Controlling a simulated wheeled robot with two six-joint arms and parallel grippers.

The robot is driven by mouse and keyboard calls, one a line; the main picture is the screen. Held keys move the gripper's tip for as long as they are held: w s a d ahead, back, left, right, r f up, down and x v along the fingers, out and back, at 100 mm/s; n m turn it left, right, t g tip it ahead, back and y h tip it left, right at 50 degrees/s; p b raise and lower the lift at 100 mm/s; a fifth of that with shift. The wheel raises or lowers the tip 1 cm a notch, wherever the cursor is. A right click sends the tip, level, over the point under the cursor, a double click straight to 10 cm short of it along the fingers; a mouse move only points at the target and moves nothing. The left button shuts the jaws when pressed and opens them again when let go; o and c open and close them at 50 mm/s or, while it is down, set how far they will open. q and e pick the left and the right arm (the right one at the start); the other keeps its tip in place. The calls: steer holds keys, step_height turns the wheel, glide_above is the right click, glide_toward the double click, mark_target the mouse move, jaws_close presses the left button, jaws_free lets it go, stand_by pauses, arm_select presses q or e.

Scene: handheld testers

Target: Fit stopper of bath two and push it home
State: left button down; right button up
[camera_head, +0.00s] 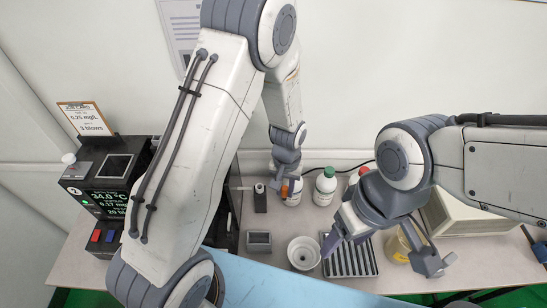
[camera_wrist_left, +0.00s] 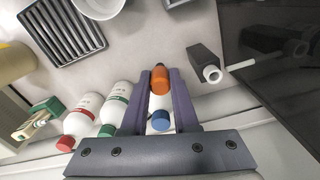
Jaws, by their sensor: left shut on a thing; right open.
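The dark unit marked 2 (camera_head: 75,191) stands at the left in the head view, with a lit display (camera_head: 108,202). Much of its right side is hidden behind my left arm, and I see no open mouth for a stopper. My left gripper (camera_head: 286,183) is low at the back of the table, pointing down. In the left wrist view its fingers are shut on a small orange stopper-like piece (camera_wrist_left: 160,80). A white bottle with a blue cap (camera_wrist_left: 160,120) shows between the fingers beyond it. My right gripper (camera_head: 381,252) is open and empty over the ribbed tray's right side.
Bottles with green (camera_head: 325,186) and red (camera_head: 359,173) caps stand right of my left gripper. A white bowl (camera_head: 303,253), ribbed tray (camera_head: 350,262) and yellow jar (camera_head: 397,248) are nearer. A beige box (camera_head: 470,208) stands right.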

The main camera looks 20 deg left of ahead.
arm_select(q)
steer(key=w+a+r+p, duration=0.3)
steer(key=a+r+p, duration=0.1)
steer(key=a, duration=0.5)
steer(key=shift+r, duration=0.6)
arm_select(e)
step_height(320, 180, up, 6)
steer(key=shift+f, duration=0.1)
arm_select(q)
steer(key=shift+s+r, duration=0.1)
steer(key=shift+d+f+b, duration=0.1)
steer(key=shift+f+b, duration=1.55)
steer(key=shift+f, duration=0.7)
arm_select(e)
steer(key=shift+f, duration=1.7)
arm_select(q)
steer(key=shift+f+b, duration=1.3)
steer(key=shift+f, duration=0.5)
arm_select(e)
steer(key=shift+f, duration=1.25)
arm_select(q)
steer(key=c, duration=0.6)
jaws_free()
